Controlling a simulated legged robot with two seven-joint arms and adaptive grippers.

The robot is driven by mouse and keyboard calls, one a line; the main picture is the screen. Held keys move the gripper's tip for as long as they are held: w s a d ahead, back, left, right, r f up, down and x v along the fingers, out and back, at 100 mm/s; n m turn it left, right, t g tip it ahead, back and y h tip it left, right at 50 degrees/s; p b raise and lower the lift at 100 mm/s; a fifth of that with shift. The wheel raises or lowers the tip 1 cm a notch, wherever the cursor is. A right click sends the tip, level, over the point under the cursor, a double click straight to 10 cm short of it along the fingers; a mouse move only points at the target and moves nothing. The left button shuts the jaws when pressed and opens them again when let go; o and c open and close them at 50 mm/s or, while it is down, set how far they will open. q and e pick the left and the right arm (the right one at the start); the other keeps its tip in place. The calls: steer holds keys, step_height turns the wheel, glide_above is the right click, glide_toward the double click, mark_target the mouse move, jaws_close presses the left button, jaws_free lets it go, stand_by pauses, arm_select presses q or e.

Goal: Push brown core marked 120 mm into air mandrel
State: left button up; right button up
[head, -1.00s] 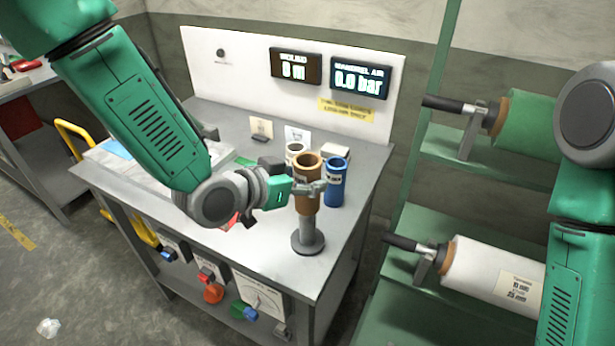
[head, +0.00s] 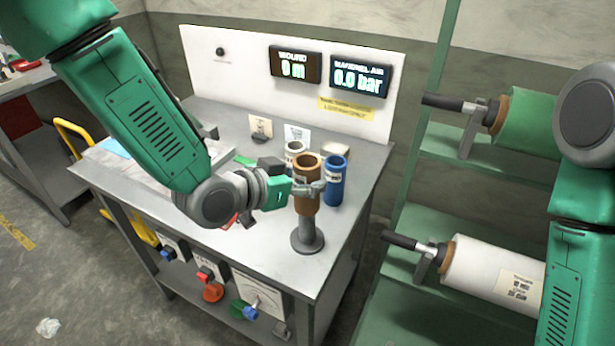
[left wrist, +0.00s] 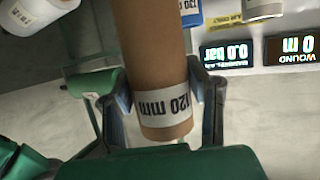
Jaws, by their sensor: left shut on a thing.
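The brown core (head: 307,190) is an upright tube; its white label reading 120 mm shows in the left wrist view (left wrist: 162,103). My left gripper (head: 314,188) is shut on the core from the left, with its two fingers on either side of the label in the left wrist view (left wrist: 165,100). The core's lower end is at the top of the grey air mandrel (head: 306,238), a post on a round base at the table's front right. The core hides the mandrel's top, so I cannot tell how deep it sits. My right gripper is out of view.
A blue core (head: 335,182) stands close behind and right of the brown core. A white core (head: 294,152) stands behind it. The display (head: 359,77) reads 0.0 bar. A green rack with rolls (head: 495,270) stands at the right.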

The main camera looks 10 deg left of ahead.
mark_target(301, 217)
arm_select(q)
steer(key=shift+f+b, duration=3.65)
steer(key=shift+f, duration=1.4)
steer(key=o, duration=1.2)
steer(key=shift+o, duration=0.2)
steer(key=v, duration=1.2)
steer(key=shift+f, duration=0.15)
